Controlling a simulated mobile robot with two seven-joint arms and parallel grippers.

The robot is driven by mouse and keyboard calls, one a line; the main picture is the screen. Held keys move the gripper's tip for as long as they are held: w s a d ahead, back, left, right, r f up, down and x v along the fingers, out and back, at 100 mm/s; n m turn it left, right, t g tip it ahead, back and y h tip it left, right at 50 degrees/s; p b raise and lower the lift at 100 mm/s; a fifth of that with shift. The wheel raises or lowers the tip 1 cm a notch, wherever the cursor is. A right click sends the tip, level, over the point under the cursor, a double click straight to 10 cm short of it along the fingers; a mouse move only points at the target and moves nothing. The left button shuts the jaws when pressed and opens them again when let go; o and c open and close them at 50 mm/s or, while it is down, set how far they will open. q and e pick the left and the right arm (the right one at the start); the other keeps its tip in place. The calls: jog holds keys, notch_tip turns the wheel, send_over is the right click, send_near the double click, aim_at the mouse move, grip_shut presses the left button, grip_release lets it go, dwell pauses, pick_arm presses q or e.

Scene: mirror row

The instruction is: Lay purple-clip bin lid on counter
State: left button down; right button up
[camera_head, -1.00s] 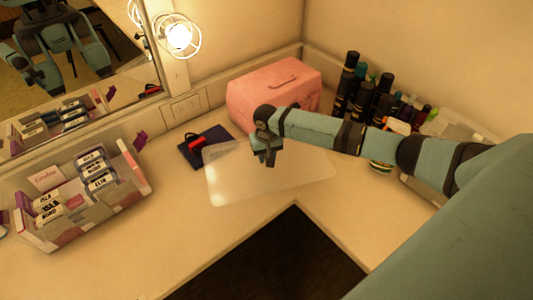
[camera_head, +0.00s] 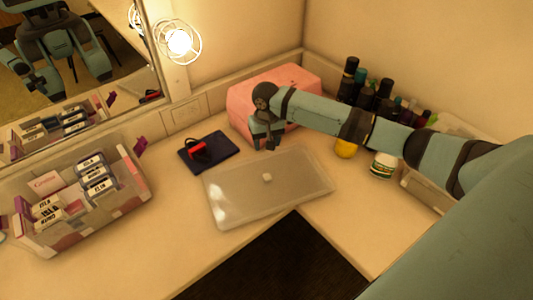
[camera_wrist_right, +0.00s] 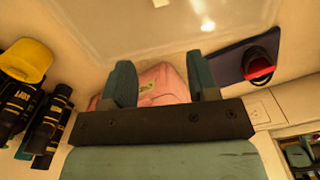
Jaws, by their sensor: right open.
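The translucent rectangular bin lid (camera_head: 240,195) lies flat on the counter (camera_head: 130,245), with a small pale knob near its middle. In the right wrist view the lid (camera_wrist_right: 190,35) fills the top. My right gripper (camera_head: 265,143) is above and behind the lid's far edge, in front of the pink case. Its two fingers (camera_wrist_right: 163,82) are apart with nothing held between them. The open clear bin (camera_head: 130,190) with a purple clip (camera_head: 140,145) at its upper corner stands at the left, full of labelled packs. My left gripper is not seen directly.
A pink case (camera_head: 293,82) stands behind the gripper. A dark blue pad (camera_head: 222,150) with a red-and-black item is left of the lid. Dark bottles (camera_head: 348,80) and a striped jar (camera_head: 382,165) stand at right. A dark opening (camera_head: 275,260) borders the counter's front.

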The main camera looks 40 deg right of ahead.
notch_tip(320, 180, up, 3)
jog(key=n+t+y, duration=0.4)
send_over(245, 217)
notch_tip(245, 217, down, 14)
jog(key=shift+f, duration=0.1)
jog(key=s+a+f+t, duration=0.1)
jog(key=s, duration=0.1)
jog(key=s+a+f+t, duration=0.1)
jog(key=s, duration=0.2)
jog(key=s+a+n+t, duration=0.1)
jog(key=s, duration=0.1)
jog(key=shift+s+a+f+y, duration=0.2)
jog(key=shift+a+f+y, duration=0.1)
jog(key=shift+f, duration=0.1)
jog(key=s+d+n+t+h, duration=0.1)
jog(key=s+t, duration=0.3)
jog(key=s, duration=0.6)
jog(key=shift+r+n, duration=0.25)
jog(key=shift+n, duration=0.15)
